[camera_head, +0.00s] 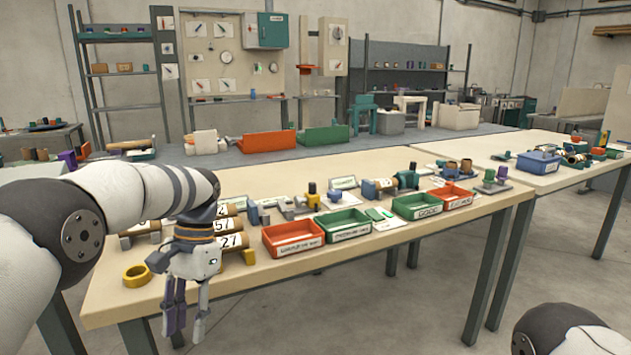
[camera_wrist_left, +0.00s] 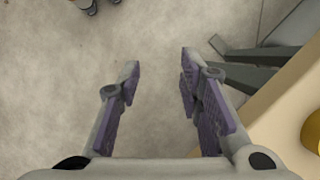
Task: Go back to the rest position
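My left gripper (camera_head: 187,318) hangs pointing down just off the front edge of the near table (camera_head: 330,255). In the left wrist view its two purple-padded fingers (camera_wrist_left: 160,82) are apart, with only bare floor between them. It holds nothing. My right gripper is out of view; only a rounded link of my right arm shows at the bottom right of the head view.
Beside the left gripper, a yellow ring (camera_head: 137,276) and numbered rolls (camera_head: 232,242) lie on the table. Red and green labelled trays (camera_head: 293,238) line the table front. A table leg (camera_wrist_left: 250,77) shows in the wrist view. The floor before the table is clear.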

